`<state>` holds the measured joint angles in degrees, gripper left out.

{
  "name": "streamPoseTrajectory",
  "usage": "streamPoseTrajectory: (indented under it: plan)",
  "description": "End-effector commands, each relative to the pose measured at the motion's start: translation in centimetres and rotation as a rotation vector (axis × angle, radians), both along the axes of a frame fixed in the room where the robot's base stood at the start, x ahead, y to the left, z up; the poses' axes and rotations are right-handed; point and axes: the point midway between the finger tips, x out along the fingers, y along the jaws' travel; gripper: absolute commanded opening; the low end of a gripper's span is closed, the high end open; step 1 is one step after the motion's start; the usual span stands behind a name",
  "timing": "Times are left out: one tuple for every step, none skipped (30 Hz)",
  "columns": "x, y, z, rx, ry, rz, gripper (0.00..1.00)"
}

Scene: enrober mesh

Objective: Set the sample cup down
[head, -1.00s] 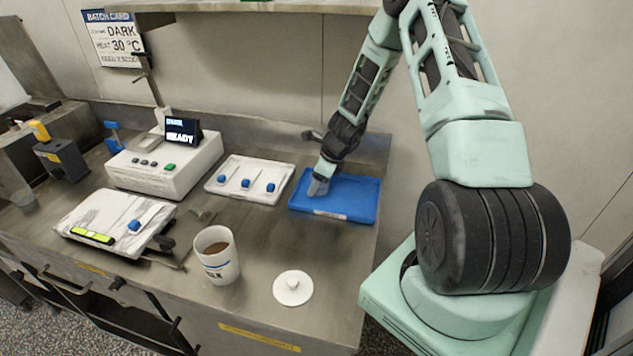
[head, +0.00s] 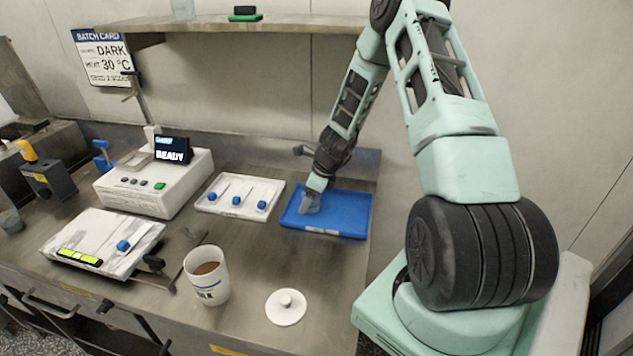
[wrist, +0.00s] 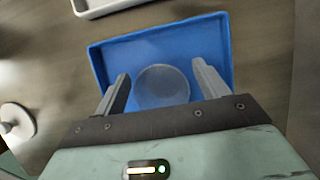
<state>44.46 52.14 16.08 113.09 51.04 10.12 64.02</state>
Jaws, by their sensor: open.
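The sample cup (wrist: 162,87) is a small clear round cup. In the wrist view it stands in the blue tray (wrist: 110,50), between the two fingers of my gripper (wrist: 163,85). The fingers are apart, with a gap on each side of the cup. In the head view my gripper (head: 308,203) reaches down into the left part of the blue tray (head: 345,232). The cup cannot be made out there.
A white tray (head: 210,208) with several blue-ended tools lies left of the blue tray. A brown-filled mug (head: 208,285) and a white lid (head: 286,318) stand in front. A white machine (head: 160,205) reading READY is farther left. A shelf (head: 240,24) hangs above.

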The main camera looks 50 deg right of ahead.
Motion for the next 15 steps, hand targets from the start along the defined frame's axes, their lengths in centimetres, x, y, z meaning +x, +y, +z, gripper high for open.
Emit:
streamPoseTrajectory:
  plan:
    - [-0.2,-0.2,0.7,-0.005,-0.003,0.001,0.73]
    - [-0.3,-0.3,1.1,-0.004,-0.002,0.000,0.73]
    - [-0.6,-0.4,1.7,-0.005,-0.003,0.000,0.73]
    - [-0.8,-0.5,2.2,-0.005,-0.003,0.000,0.73]
    - [-0.9,-0.7,2.8,-0.005,-0.003,0.000,0.73]
    - [-1.2,-0.8,3.6,-0.006,-0.003,0.000,0.73]
    - [-1.4,-0.9,4.1,-0.005,-0.003,0.001,0.73]
    - [-1.6,-1.0,4.7,-0.006,-0.003,0.000,0.73]
    - [-1.9,-1.2,5.4,-0.006,-0.003,0.000,0.73]
    - [-2.1,-1.3,5.9,-0.004,-0.003,-0.001,0.73]
    - [-2.3,-1.4,6.5,-0.005,-0.003,-0.001,0.73]
    - [-2.5,-1.5,7.1,-0.004,-0.002,0.000,0.73]
    - [-2.7,-1.6,7.6,-0.005,-0.003,0.000,0.73]
    - [-2.8,-1.7,8.0,-0.004,-0.002,-0.001,0.73]
    - [-3.0,-1.8,8.5,-0.003,-0.002,0.000,0.73]
